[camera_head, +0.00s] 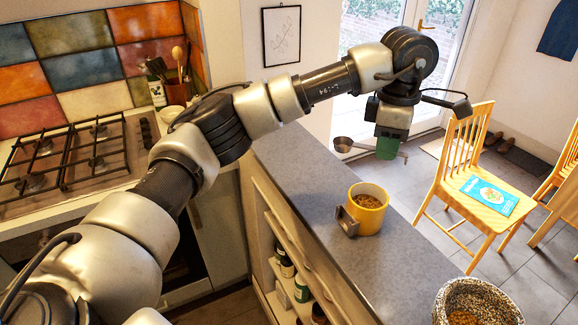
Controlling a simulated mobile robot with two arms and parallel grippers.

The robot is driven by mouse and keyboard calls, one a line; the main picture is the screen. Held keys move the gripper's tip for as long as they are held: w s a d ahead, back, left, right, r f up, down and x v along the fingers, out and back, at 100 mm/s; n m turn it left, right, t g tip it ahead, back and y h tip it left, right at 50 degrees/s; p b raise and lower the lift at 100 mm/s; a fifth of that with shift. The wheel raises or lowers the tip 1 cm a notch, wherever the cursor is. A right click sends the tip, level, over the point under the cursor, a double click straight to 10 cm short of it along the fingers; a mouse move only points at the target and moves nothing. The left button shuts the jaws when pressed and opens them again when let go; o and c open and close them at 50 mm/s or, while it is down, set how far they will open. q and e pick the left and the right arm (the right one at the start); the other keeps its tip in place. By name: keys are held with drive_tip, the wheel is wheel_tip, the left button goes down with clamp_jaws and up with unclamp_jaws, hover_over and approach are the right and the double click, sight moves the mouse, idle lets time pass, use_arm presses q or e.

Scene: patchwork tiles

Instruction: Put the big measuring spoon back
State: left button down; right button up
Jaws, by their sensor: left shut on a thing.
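The big measuring spoon shows as a small metal cup (342,144) with a thin handle. My left gripper (388,150) points down and is shut on the handle, with the cup sticking out to its left. The green jaw part covers the middle of the handle. The spoon is held above the grey counter, apart from it. A yellow pot (372,219) with brown grainy contents stands on the counter below and left of the gripper. A dark metal bracket-like piece (347,222) is at its left front side; I cannot tell whether it is attached. My right gripper is out of view.
A speckled stone mortar (450,300) stands at the counter's lower right end. The grey counter (310,185) is clear behind the yellow pot. Shelves with bottles (301,289) are below its left edge. A wooden chair (455,180) bearing a blue book (489,195) stands beyond. A gas hob (75,160) is at left.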

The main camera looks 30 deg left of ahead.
use_arm(q)
drive_tip(key=w+a+f, duration=0.1)
drive_tip(key=w+a, duration=0.1)
drive_tip(key=a, duration=0.2)
drive_tip(key=p, duration=0.4)
hover_over(318, 173)
drive_tip(key=shift+n, duration=0.4)
drive_tip(key=f, duration=0.5)
drive_tip(key=shift+d+f, duration=0.25)
drive_tip(key=shift+f, duration=0.15)
drive_tip(key=shift+a+f, duration=0.2)
drive_tip(key=shift+a, duration=0.05)
wheel_tip(318, 173, down, 4)
drive_tip(key=shift+r+p, duration=0.2)
drive_tip(key=shift+p, duration=0.9)
drive_tip(key=shift+f, duration=0.35)
drive_tip(key=shift+f, duration=0.2)
drive_tip(key=c, duration=1.1)
unclamp_jaws()
drive_tip(key=shift+r, duration=0.1)
drive_tip(key=shift+c, duration=0.2)
